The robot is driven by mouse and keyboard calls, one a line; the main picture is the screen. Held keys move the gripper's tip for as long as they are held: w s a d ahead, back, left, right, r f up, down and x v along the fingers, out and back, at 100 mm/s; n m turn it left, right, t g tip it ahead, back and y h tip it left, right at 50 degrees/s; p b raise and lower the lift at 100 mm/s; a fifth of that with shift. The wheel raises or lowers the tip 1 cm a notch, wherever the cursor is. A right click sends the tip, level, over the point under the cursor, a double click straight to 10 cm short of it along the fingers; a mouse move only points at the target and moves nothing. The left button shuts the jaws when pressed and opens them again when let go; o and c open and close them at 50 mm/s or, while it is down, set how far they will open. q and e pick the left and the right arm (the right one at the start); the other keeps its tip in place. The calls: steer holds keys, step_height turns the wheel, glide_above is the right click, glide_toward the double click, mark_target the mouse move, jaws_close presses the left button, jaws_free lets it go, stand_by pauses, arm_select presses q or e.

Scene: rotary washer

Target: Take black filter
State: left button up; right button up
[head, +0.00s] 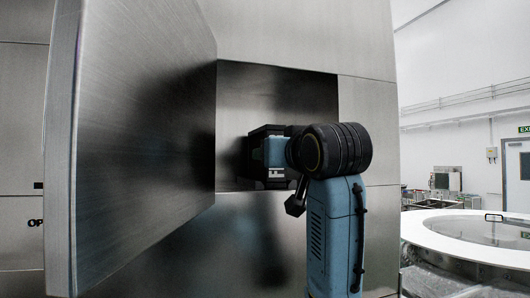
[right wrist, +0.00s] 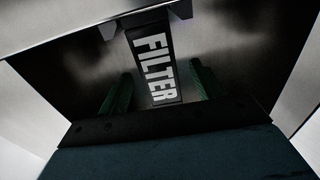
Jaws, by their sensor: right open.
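The black filter (right wrist: 154,60) shows in the right wrist view as an upright dark block with the white word FILTER, inside a metal recess. My right gripper (right wrist: 163,88) is open, with one dark green finger on each side of the filter; I cannot tell whether they touch it. In the head view my right gripper (head: 262,150) reaches into the recess (head: 300,85) in the steel machine. The wrist and forearm hide part of that area. My left gripper is not in view.
A large steel door (head: 145,150) stands open left of the recess, close to my right arm. The machine's steel front (head: 300,35) surrounds the opening. A round white-rimmed table (head: 455,240) stands farther off at the right.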

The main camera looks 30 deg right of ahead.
steer(key=shift+x, duration=0.9)
steer(key=p+x, duration=0.3)
steer(key=x, duration=0.2)
steer(key=shift+f, duration=0.1)
steer(key=shift+w+d, duration=0.1)
steer(key=shift+w, duration=0.1)
steer(key=c, duration=1.1)
steer(key=shift+c, duration=0.5)
